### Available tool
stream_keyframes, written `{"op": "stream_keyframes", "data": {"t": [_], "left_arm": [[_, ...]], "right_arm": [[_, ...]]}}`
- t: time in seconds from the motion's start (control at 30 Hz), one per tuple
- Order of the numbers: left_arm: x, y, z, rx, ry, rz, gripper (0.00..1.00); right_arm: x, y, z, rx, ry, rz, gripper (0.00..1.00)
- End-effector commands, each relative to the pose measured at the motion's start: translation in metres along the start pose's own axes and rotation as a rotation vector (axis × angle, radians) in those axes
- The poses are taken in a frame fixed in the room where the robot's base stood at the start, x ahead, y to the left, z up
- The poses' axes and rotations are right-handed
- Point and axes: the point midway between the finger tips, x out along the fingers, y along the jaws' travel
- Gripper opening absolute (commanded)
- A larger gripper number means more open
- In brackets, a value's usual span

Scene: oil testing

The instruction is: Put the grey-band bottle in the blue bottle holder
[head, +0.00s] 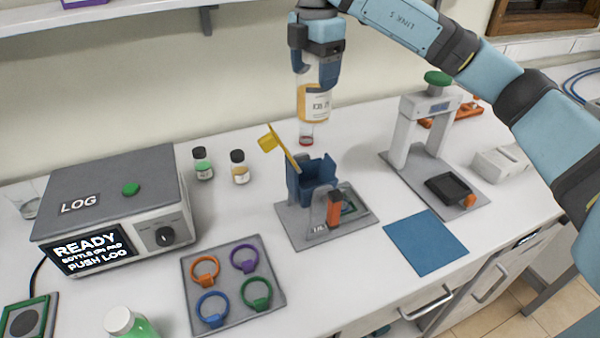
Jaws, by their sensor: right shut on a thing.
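My right gripper (315,75) is shut on a clear bottle (313,103), holding it in the air above and slightly behind the blue bottle holder. The bottle hangs about upright and has a pale label edged in yellow-orange, with a narrow red-tinted end at the bottom. I cannot make out a grey band on it. The blue bottle holder (299,188) stands on a grey plate (292,232). Its yellow flap (272,142) is tilted up to the left, and an orange-red part (334,208) stands at its front. The bottle and holder are apart. My left gripper is not in view.
Two small dark-capped bottles (203,164) stand left of the holder. A LOG box (110,195) and a grey tray of coloured rings (236,323) are further left. A white press (408,135) stands right. A blue mat (426,243) lies bare.

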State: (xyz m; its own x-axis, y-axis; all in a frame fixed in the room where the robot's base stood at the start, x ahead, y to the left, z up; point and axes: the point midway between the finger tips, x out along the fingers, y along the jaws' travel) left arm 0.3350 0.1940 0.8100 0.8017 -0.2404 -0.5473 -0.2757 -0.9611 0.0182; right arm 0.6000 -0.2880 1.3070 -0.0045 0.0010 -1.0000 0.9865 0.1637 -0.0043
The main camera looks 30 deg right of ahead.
Motion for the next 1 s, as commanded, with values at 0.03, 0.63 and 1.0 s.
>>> {"op": "stream_keyframes", "data": {"t": [0.03,0.63,1.0], "left_arm": [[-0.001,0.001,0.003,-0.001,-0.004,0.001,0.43],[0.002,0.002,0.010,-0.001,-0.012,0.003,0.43],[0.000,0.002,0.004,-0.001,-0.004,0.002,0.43]], "right_arm": [[0.004,0.000,0.000,-0.001,0.001,-0.001,0.35],[0.135,-0.001,0.000,-0.001,0.000,-0.003,0.35],[0.170,-0.001,0.000,-0.001,0.000,-0.002,0.35]]}}
